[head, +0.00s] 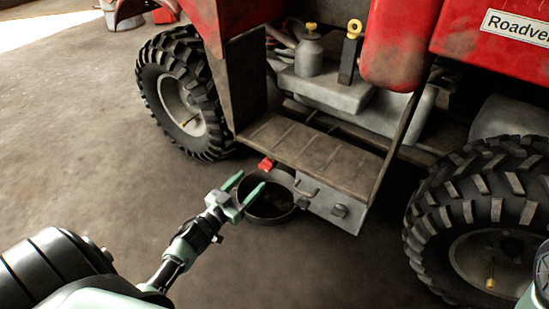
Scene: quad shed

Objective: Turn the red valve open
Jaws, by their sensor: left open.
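The red valve (266,164) is a small red handle low on the quad, under the near edge of the footboard and above the rim of a dark round pan (285,177). My left gripper (248,186) points up and to the right, with its two green fingers apart and nothing between them. Its fingertips are just below the valve in the picture, and a small gap shows between them and the red handle. The valve's mount behind the handle is mostly hidden. My right gripper is not in view.
Knobbly tyres stand at the left (183,93) and right (480,215). The concrete floor (75,120) at left is clear.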

